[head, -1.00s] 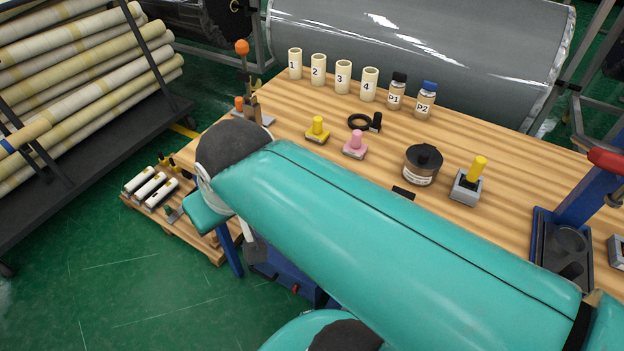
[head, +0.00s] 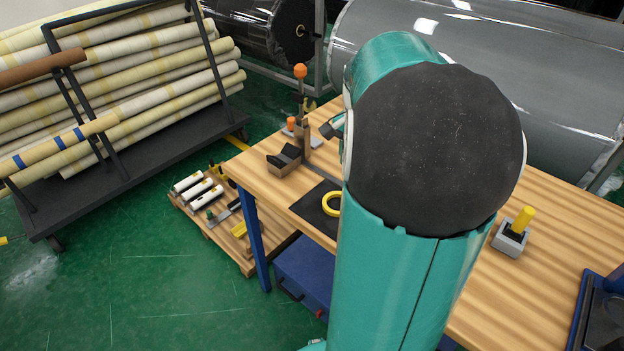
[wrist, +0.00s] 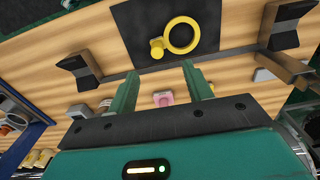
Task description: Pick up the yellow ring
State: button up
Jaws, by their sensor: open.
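The yellow ring (head: 325,203) lies on a black mat (head: 309,212) near the table's left front edge, partly covered by my arm in the head view. In the wrist view the ring (wrist: 168,36) lies flat on the mat (wrist: 128,22), with a yellow knob (wrist: 157,47) at its lower left. My gripper (wrist: 161,72) is open, its two teal fingers apart with nothing held between them. The ring and knob appear just beyond the fingertips, a little to the right. In the head view my arm hides the gripper.
Dark blocks stand on both sides of the mat, one at left (wrist: 72,66) and one at right (wrist: 283,28). A pink piece (wrist: 163,98) shows between the fingers. A grey block with a yellow peg (head: 510,240) stands on the table (head: 540,270) at right.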

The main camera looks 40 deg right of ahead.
jog(key=shift+m, duration=0.5)
jog(key=f, duration=0.2)
jog(key=d+f, duration=0.1)
jog(key=f, duration=0.2)
jog(key=s+d+f, duration=0.1)
jog(key=f, duration=0.2)
jog(key=shift+s+d, duration=0.1)
jog(key=f, duration=0.6)
jog(key=shift+w+f, duration=0.2)
jog(key=shift+f, duration=0.05)
jog(key=shift+c, duration=0.2)
jog(key=c, duration=1)
